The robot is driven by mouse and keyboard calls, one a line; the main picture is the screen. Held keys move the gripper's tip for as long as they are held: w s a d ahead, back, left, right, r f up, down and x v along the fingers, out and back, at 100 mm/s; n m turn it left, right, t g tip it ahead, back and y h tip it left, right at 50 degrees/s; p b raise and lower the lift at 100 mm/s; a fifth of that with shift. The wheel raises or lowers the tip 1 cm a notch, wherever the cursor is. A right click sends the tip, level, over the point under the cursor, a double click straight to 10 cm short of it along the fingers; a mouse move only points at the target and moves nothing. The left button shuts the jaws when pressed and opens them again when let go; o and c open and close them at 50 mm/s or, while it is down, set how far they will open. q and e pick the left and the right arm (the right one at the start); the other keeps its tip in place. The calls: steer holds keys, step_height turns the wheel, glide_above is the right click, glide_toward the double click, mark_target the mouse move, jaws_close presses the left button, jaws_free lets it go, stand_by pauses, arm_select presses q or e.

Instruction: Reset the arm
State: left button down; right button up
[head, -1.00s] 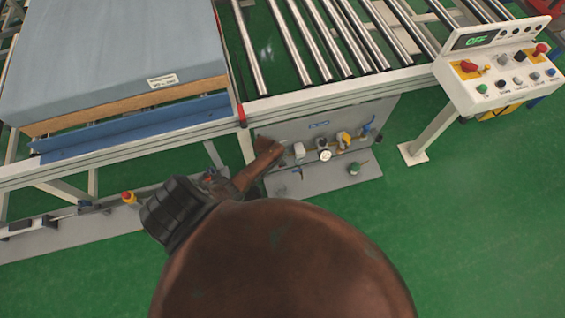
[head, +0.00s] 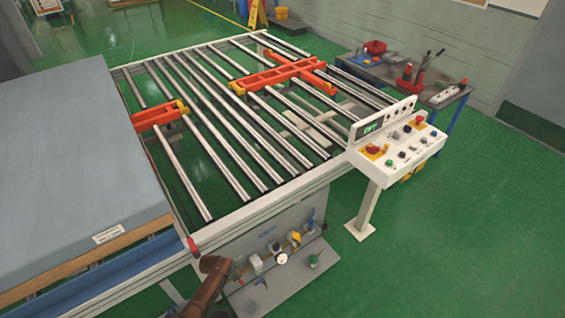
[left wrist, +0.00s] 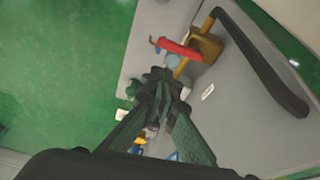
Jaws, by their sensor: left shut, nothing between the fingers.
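In the left wrist view my left gripper (left wrist: 160,88) is shut and empty, with its dark fingers together in front of a grey panel with valve fittings. A red lever handle (left wrist: 180,48) and a brass-coloured fitting (left wrist: 207,46) show just beyond the fingertips. I cannot tell whether the fingers touch anything. My right gripper is in neither view.
A grey-blue mattress (head: 75,175) lies at the left of the roller conveyor (head: 215,125), which carries orange-red bars (head: 290,72). A white control box (head: 400,145) stands on a post at the right. A tool table (head: 385,75) is behind. Green floor at the right is clear.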

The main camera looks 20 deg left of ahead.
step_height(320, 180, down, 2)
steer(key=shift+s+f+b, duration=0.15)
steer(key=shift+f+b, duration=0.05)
steer(key=shift+b, duration=1)
arm_select(q)
steer(key=s+d+f+n, duration=0.1)
steer(key=s+f, duration=0.5)
steer(key=s, duration=0.9)
steer(key=s+d+f+n+g+y, duration=0.1)
steer(key=s+f, duration=0.6)
steer(key=s, duration=0.8)
steer(key=s+d+f+n+g+y, duration=0.1)
steer(key=s+f, duration=0.6)
steer(key=s, duration=0.8)
steer(key=d+n, duration=0.1)
steer(key=d, duration=0.1)
steer(key=shift+s+d+f+n, duration=0.15)
steer(key=shift+d+n, duration=0.15)
steer(key=shift+d, duration=0.1)
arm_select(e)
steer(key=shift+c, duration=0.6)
